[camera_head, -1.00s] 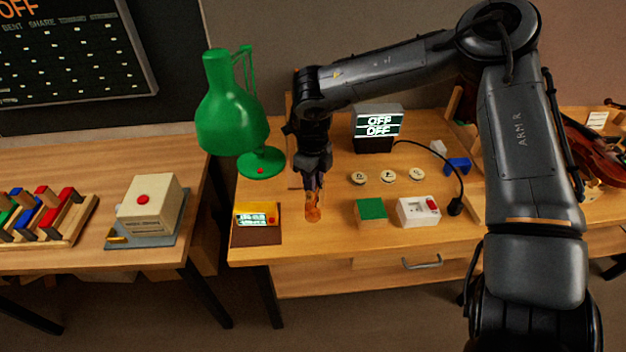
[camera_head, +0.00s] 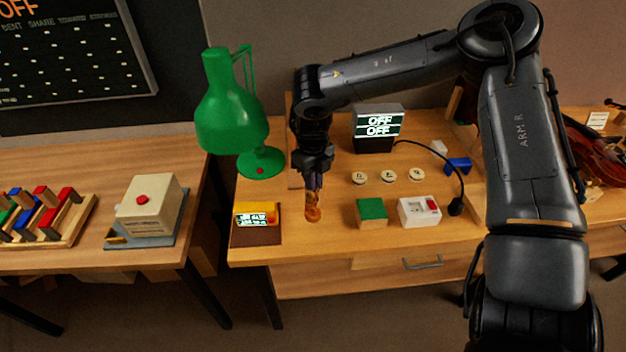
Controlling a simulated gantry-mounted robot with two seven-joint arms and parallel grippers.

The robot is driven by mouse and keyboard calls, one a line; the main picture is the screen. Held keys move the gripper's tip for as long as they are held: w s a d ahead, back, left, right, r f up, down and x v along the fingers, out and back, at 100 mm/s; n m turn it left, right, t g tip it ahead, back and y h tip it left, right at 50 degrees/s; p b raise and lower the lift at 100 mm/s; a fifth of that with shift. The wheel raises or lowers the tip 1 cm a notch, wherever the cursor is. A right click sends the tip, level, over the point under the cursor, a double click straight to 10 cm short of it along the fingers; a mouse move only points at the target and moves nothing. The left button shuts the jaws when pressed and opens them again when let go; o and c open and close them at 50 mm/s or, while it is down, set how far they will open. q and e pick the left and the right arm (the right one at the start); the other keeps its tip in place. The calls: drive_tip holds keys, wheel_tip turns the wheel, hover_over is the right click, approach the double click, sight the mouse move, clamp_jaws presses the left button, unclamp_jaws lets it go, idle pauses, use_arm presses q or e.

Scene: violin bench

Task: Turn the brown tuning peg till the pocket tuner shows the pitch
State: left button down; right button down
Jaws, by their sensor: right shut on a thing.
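My right gripper (camera_head: 313,187) points down over the left part of the bench and is shut on the orange-brown tuning peg (camera_head: 312,212). The peg's upper part is hidden between the fingers. Whatever the peg sits in below cannot be made out. The pocket tuner (camera_head: 256,216) is a small yellow-topped device with a lit display on a brown stand, left of the peg. Its display is too small to read. My left gripper is not in view.
A green lamp (camera_head: 232,115) stands at the back left. Several round discs (camera_head: 387,176), a green-topped block (camera_head: 371,211) and a white box (camera_head: 418,211) lie right of the peg. A violin (camera_head: 598,150) is at far right.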

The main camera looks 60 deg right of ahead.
drive_tip(key=c, duration=1.5)
unclamp_jaws()
drive_tip(key=shift+o, duration=0.2)
wheel_tip(320, 180, up, 11)
drive_tip(key=p, duration=0.1)
